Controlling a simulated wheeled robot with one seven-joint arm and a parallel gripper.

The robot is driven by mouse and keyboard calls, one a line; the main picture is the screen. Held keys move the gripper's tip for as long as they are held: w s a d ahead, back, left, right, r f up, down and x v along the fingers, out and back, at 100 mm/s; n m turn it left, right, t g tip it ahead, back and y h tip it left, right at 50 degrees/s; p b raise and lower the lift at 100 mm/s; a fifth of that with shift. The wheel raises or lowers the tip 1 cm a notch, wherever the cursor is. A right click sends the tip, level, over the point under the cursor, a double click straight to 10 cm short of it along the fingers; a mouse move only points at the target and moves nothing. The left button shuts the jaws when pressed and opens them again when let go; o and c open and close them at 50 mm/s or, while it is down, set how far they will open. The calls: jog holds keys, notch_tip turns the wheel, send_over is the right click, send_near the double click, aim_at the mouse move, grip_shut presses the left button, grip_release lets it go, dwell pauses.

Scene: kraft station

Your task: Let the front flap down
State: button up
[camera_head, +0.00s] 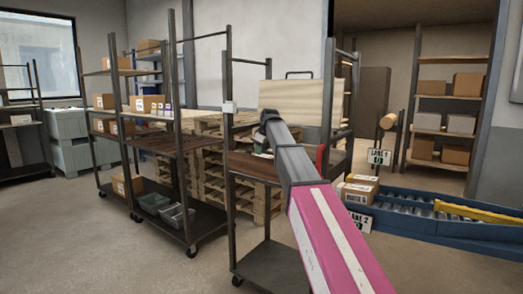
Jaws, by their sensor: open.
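A pale wooden panel (309,96) with a dark handle (299,73) along its top stands upright at the wheeled cart (272,268) in front of me. It looks like the flap, and it is up between the cart's dark posts. My arm reaches forward to the cart and covers the panel's lower middle. My gripper (263,134) is at the arm's far dark end, in front of the panel's lower left part. Its fingers are small and partly hidden, and I cannot tell whether they touch the panel. No held thing shows.
Wooden pallets (213,180) are stacked behind the cart. A shelf rack (178,143) with boxes and bins stands to the left. A blue roller conveyor (431,215) with a yellow bar and cartons (357,188) is on the right. Floor is clear at the front left.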

grip_shut()
jog(key=s+a+f+n+t+h, duration=0.3)
jog(key=s+a+f+t+h, duration=0.3)
jog(key=s+a+f+t, duration=0.3)
notch_tip(320, 180, down, 10)
jog(key=s+t, duration=0.1)
jog(key=s, duration=0.1)
jog(key=shift+s+r+t, duration=0.15)
jog(key=shift+r+t, duration=0.1)
jog(key=shift+t, duration=0.05)
dwell(0.9)
dwell(0.4)
grip_release()
